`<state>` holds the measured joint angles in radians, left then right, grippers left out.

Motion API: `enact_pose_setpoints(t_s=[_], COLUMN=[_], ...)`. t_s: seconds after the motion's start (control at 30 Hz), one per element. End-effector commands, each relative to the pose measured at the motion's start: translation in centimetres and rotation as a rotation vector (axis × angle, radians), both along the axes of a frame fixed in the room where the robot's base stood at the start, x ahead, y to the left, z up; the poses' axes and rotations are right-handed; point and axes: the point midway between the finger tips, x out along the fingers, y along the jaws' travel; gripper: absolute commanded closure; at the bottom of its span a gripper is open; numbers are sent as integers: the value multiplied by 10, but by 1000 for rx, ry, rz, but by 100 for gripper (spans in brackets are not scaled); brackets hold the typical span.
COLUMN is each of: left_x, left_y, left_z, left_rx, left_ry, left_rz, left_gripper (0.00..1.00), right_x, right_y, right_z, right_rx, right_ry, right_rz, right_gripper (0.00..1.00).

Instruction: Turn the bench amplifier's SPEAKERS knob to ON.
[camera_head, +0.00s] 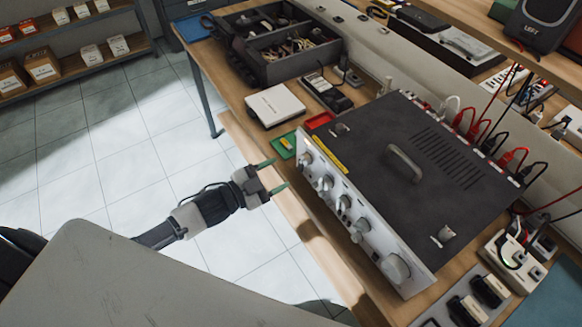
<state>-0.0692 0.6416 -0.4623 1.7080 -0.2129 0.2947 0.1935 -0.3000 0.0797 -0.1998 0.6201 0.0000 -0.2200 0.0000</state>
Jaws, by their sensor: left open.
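The bench amplifier (385,150) stands on the wooden bench, with a dark top, a top handle and a silver front panel (375,251) facing lower left. Several knobs run along the panel, from a small one (306,158) at the far end to a large one (396,268) at the near end. The labels are too small to read, so I cannot tell which knob is SPEAKERS or where it points. My left gripper (279,174) is open and empty, in front of the panel's far end, apart from the knobs. My right gripper is not in view.
A yellow strip (329,155) lies along the amplifier's front top edge. Green (283,146) and red (319,121) trays sit by its far end. Red and black cables (470,128) rise behind it. Open floor lies left of the bench.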

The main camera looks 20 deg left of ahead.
Motion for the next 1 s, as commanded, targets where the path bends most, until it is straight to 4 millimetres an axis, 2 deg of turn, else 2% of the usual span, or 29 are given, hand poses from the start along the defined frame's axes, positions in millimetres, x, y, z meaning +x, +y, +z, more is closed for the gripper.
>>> enact_pose_setpoints(t_s=[0.1, 0.3, 0.9, 1.0], left_x=[-18, -33, -35, -34], left_y=[13, 26, 28, 32], left_z=[-2, -1, 0, -9], left_rx=[2, 0, 0, 2], left_ry=[2, 0, 0, 19], left_rz=[-1, 0, 1, 23], left_gripper=[44, 44, 44, 44], right_x=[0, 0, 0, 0], right_y=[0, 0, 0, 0], right_z=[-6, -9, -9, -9], right_rx=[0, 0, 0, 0], right_ry=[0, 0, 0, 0], right_rz=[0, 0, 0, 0], right_gripper=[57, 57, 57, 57])
